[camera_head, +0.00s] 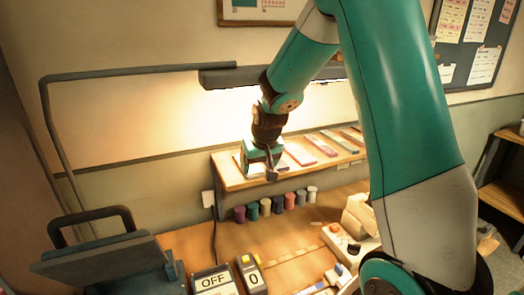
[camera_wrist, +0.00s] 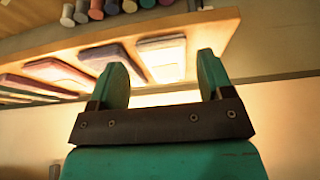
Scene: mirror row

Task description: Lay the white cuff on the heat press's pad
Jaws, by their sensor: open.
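The white cuff (camera_wrist: 163,58) lies flat at the end of a row of cuffs on the raised shelf. In the wrist view it shows between my open fingers, apart from them. In the head view my gripper (camera_head: 270,168) is over the left end of the shelf and hides most of that spot. My gripper (camera_wrist: 161,78) is empty. The heat press (camera_head: 100,262) stands at the lower left, with a dark handle and a dark plate. I cannot make out its pad clearly.
The shelf (camera_head: 232,182) holds several other cuffs to the right. Several coloured spools (camera_head: 265,207) stand in a row below it. An OFF sign (camera_head: 213,281) and a box marked 0 (camera_head: 252,276) stand right of the press. A lamp bar (camera_head: 220,78) hangs above.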

